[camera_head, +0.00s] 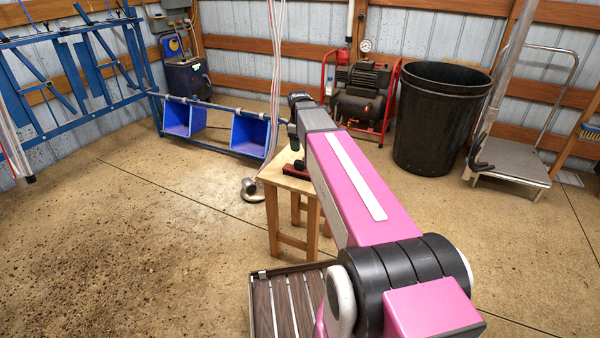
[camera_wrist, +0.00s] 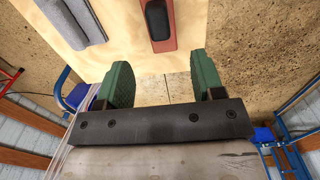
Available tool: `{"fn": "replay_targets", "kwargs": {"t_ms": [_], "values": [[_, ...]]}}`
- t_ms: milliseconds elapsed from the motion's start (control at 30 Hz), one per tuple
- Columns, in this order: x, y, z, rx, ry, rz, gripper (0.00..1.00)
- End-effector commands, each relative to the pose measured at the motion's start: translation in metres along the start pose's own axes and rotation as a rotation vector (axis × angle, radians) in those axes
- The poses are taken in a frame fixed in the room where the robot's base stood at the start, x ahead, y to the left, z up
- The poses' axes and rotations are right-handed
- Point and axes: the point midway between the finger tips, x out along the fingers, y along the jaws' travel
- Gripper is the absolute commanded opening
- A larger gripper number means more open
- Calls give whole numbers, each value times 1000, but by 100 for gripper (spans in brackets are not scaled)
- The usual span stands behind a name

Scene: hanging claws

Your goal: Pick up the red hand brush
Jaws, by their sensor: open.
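The red hand brush lies on a small wooden table. In the wrist view the brush (camera_wrist: 159,22) has a red body with a black block on it and runs off the top edge, so part of it is out of sight. In the head view the red brush (camera_head: 297,169) shows partly beside my arm. My gripper (camera_wrist: 160,60) has two green fingers, spread apart with nothing between them. In the wrist view the brush lies beyond the fingertips, between their two lines. In the head view my arm hides most of the gripper.
The wooden table (camera_head: 282,181) stands under my arm. A grey object (camera_wrist: 72,20) lies on it, left of the brush in the wrist view. Blue bins (camera_head: 249,135) hang behind. A compressor (camera_head: 360,95) and a black barrel (camera_head: 437,120) stand at the back. Floor at left is clear.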

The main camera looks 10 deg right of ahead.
Motion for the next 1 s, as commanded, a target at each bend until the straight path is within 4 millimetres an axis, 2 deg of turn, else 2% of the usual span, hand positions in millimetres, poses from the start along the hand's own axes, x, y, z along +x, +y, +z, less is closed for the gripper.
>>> {"fn": "replay_targets", "kwargs": {"t_ms": [300, 567, 833, 1000], "values": [[43, 0, 1, 3, -1, -1, 62], [57, 1, 1, 3, 0, 0, 62], [92, 2, 3, 3, -1, -1, 62], [101, 2, 3, 3, 1, 1, 62]]}}
